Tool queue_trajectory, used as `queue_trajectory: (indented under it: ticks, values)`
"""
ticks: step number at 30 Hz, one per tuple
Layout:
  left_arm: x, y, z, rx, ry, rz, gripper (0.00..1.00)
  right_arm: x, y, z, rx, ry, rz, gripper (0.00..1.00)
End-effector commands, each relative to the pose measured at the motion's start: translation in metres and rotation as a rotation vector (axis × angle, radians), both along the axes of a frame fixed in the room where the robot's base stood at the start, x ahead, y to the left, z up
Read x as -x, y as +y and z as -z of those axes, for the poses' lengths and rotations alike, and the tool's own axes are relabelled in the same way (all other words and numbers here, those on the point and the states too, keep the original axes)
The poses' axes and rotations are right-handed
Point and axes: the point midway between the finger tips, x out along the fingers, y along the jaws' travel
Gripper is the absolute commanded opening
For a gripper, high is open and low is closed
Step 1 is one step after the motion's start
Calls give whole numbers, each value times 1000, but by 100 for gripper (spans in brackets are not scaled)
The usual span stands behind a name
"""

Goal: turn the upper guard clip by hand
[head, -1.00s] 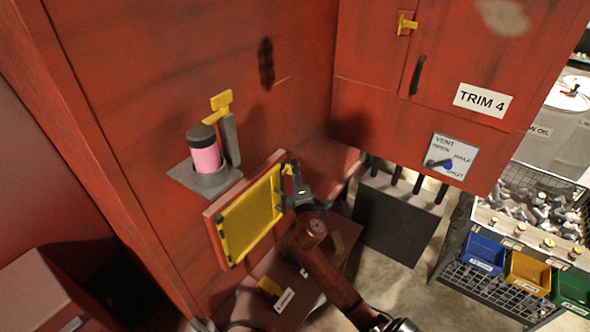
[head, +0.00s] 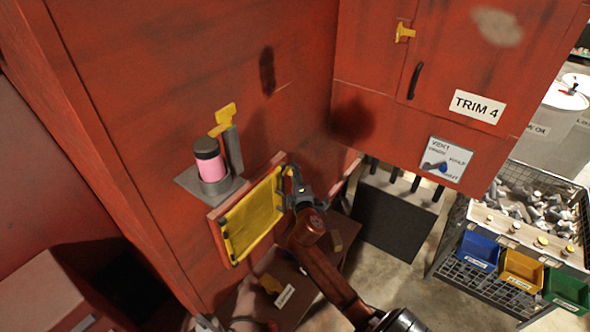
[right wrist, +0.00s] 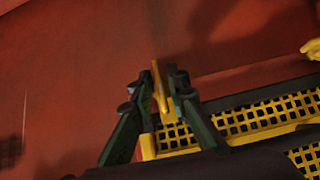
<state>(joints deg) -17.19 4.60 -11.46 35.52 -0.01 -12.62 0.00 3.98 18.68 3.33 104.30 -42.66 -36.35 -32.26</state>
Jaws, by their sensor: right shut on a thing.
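The yellow mesh guard (head: 252,218) sits in a frame on the red engine wall. The upper guard clip (head: 289,171), a small yellow piece, is at the guard's upper right corner. My right gripper (head: 292,182) is at that corner, its fingers shut on the clip. In the right wrist view the clip (right wrist: 160,92) stands as a narrow yellow strip between the two dark fingers (right wrist: 158,88), with the guard mesh (right wrist: 255,118) behind and to the right. The gripper partly hides the clip in the head view. My left gripper is not in view.
A pink jar (head: 210,165) stands on a grey bracket beside a yellow-handled lever (head: 224,118), left of the guard. A red cabinet with a TRIM 4 label (head: 477,106) and a vent dial (head: 446,165) is at right. Blue, orange and green bins (head: 522,270) hang on a basket.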

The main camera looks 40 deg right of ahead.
Motion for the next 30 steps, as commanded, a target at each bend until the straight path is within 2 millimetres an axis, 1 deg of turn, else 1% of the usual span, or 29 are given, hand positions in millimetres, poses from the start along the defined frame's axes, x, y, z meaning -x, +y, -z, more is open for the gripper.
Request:
queue_trajectory:
  ticks: [2, 3, 5, 13, 17, 20, 30]
  values:
    - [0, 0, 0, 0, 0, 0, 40, 0, -1, 1, -1, 2, 1, 0]
    - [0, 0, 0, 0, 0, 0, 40, 0, 0, 1, -1, 2, 1, 17]
    - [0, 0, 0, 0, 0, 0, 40, 0, 0, 1, 0, 2, 1, 21]
    - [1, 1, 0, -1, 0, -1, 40, 0, 0, 1, 0, 1, 0, 22]
    - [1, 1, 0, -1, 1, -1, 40, 7, 4, 1, 1, 2, -1, 22]
    - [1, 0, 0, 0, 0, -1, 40, 19, 11, 1, 1, 2, -2, 22]
    - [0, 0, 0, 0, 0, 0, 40, 80, 43, 1, -2, 2, 1, 22]
